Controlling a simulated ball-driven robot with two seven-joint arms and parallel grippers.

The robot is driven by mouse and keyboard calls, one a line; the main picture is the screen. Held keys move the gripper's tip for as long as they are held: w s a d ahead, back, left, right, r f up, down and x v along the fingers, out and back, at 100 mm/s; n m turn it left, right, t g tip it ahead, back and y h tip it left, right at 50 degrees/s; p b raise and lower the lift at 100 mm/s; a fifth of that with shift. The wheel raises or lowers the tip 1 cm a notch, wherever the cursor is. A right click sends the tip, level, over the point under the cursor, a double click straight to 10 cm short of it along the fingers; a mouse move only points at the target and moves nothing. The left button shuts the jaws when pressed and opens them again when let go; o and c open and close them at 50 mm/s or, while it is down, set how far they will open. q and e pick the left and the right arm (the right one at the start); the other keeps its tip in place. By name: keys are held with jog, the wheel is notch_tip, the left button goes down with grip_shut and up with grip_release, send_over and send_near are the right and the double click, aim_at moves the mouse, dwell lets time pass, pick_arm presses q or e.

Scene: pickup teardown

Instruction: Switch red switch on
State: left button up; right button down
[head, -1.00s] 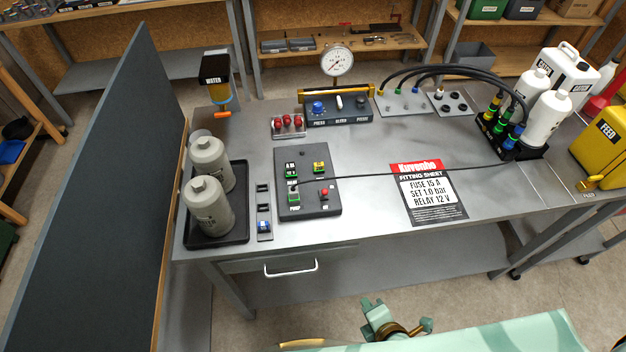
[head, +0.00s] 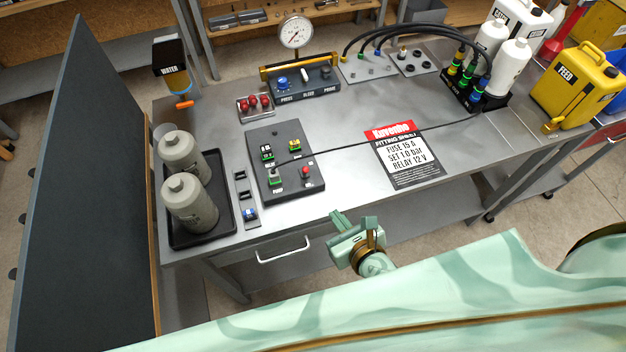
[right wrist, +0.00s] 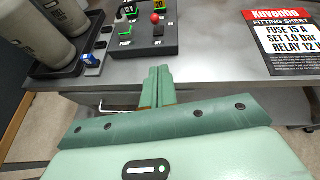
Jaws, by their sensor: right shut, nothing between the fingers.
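The red switch (head: 305,172) is a small red-topped knob at the lower right of the black panel (head: 270,142), which lies on the grey bench. It also shows in the right wrist view (right wrist: 156,18), standing up from the panel's near right part. Whether it is on or off I cannot tell. My right gripper (head: 341,221) is just off the bench's front edge, to the lower right of the switch and apart from it. In the right wrist view its fingers (right wrist: 158,76) are together and empty, pointing towards the panel. My left gripper is not in view.
Grey bottles (head: 190,203) stand in a black tray at left. A block of red toggles (head: 255,104) sits behind the panel. The fitting sheet (head: 405,155) lies flat at right.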

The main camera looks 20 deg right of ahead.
aim_at(305, 172)
jog(key=x, duration=0.9)
jog(key=shift+w+f+b, duration=0.1)
jog(key=shift+w+b, duration=0.2)
jog(key=shift+b, duration=0.1)
jog(key=shift+w+a+r+p, duration=0.15)
jog(key=shift+w+r+p, duration=0.05)
jog(key=shift+w, duration=0.45)
jog(key=shift+w+a+r+p, duration=0.15)
jog(key=shift+w+r, duration=0.1)
jog(key=shift+w, duration=0.4)
jog(key=shift+w+a+r+p, duration=0.1)
jog(key=shift+w+r+p, duration=0.1)
jog(key=shift+w, duration=0.45)
jog(key=shift+w, duration=0.15)
